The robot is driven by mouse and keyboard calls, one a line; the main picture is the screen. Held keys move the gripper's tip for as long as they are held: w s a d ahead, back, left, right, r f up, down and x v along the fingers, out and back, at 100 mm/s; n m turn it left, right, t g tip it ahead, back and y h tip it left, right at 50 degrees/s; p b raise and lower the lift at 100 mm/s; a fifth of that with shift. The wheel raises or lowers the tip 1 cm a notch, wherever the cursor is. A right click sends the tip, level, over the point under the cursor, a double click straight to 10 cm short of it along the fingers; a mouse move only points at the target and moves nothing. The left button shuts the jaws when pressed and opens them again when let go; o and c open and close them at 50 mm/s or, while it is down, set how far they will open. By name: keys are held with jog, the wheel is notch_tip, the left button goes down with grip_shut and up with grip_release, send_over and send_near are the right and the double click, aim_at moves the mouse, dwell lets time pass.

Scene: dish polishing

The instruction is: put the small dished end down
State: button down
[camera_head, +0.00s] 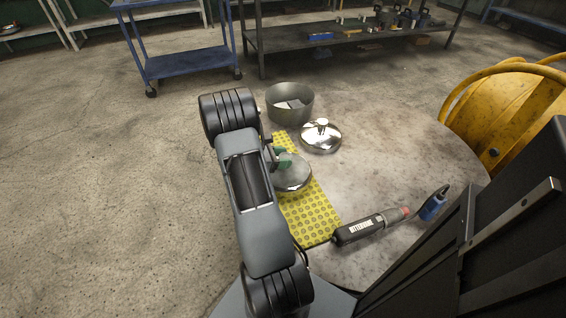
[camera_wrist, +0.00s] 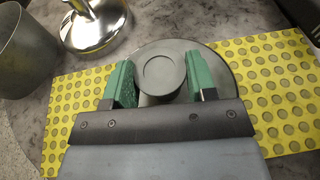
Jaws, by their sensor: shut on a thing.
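The small dished end (camera_head: 294,173) is a dull grey metal disc with a round raised knob on top. It is over the yellow dotted mat (camera_head: 312,213), and I cannot tell if it touches the mat. My gripper (camera_head: 280,160) is shut on its knob. In the wrist view the green fingers of my gripper (camera_wrist: 158,80) stand on both sides of the knob, and the disc of the small dished end (camera_wrist: 214,72) shows behind them. The yellow dotted mat (camera_wrist: 272,95) spreads on both sides. My arm hides part of the disc and mat in the head view.
A shiny domed lid (camera_head: 320,138) with a knob lies on the round table (camera_head: 400,135) beyond the mat. A black polishing tool (camera_head: 362,229) and a blue bottle (camera_head: 434,203) are at the right.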

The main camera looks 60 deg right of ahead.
jog(key=shift+f, duration=0.65)
jog(key=shift+f, duration=0.1)
jog(key=shift+c, duration=2.2)
grip_release()
jog(key=shift+f, duration=0.15)
jog(key=shift+r, duration=0.3)
jog(key=p+v, duration=0.3)
jog(key=v, duration=0.9)
jog(key=s+a+r+m+t+y, duration=0.1)
jog(key=a+r+m+t+y, duration=0.2)
jog(key=a, duration=0.6)
jog(key=s+a+r+m+t+y, duration=0.2)
jog(key=a+r+m+t+y, duration=0.1)
jog(key=a, duration=0.7)
jog(key=s+a+r+m+t+y, duration=0.2)
jog(key=a+r+m+t+y, duration=0.2)
jog(key=a, duration=0.6)
notch_tip(320, 180, up, 4)
jog(key=shift+f+t+y, duration=0.15)
jog(key=shift+t+y, duration=0.45)
jog(key=shift+t, duration=0.5)
